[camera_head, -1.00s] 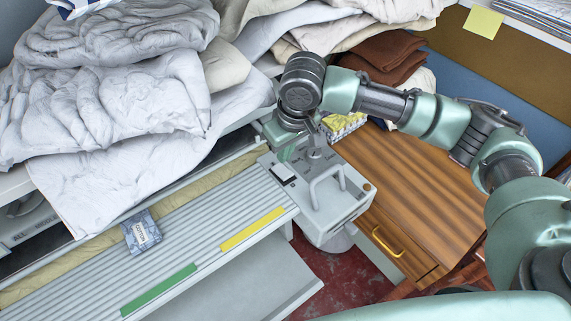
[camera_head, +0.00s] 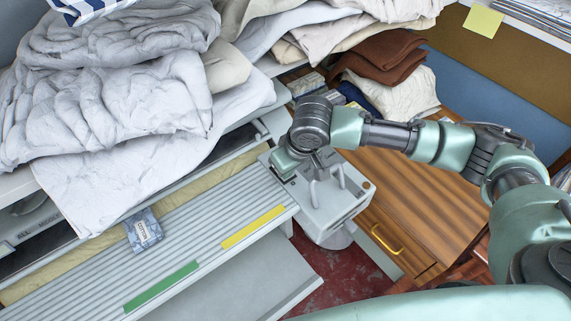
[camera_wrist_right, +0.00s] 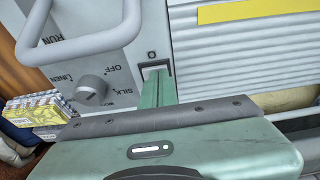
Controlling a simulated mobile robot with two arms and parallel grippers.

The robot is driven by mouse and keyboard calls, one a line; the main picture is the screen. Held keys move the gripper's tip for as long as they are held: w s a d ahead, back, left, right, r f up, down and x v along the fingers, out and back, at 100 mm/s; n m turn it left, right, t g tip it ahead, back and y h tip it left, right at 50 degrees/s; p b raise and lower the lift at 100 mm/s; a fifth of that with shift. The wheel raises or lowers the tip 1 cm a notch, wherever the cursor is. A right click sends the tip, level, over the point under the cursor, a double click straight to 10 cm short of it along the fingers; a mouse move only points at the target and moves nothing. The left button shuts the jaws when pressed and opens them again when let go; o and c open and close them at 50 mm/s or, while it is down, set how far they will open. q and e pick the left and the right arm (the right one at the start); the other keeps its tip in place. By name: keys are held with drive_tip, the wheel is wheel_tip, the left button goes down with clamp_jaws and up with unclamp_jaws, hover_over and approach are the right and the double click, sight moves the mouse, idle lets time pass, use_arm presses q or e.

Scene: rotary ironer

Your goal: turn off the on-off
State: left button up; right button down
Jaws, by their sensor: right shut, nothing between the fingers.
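The on-off switch (camera_wrist_right: 154,67) sits in a dark frame at the corner of the grey control panel (camera_wrist_right: 125,60), beside a small power mark. In the right wrist view the fingers of my right gripper (camera_wrist_right: 158,86) are shut and empty, with their tips at the switch, covering part of it. I cannot tell whether they touch it or which way it is tipped. In the head view my right gripper (camera_head: 285,164) is over the panel end of the ironer (camera_head: 335,207) and hides the switch. My left gripper is not in view.
A dial (camera_wrist_right: 92,88) marked OFF, SILK and LINEN and a raised bar handle (camera_wrist_right: 96,42) are close beside the switch. White laundry (camera_head: 110,110) is piled at left. A wooden cabinet (camera_head: 420,195) stands at right.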

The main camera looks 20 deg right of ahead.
drive_tip(key=shift+w+r, duration=0.15)
drive_tip(key=shift+r, duration=0.05)
drive_tip(key=shift+w+a+r+p, duration=0.25)
drive_tip(key=shift+w+r+p, duration=0.05)
drive_tip(key=shift+w+p, duration=0.3)
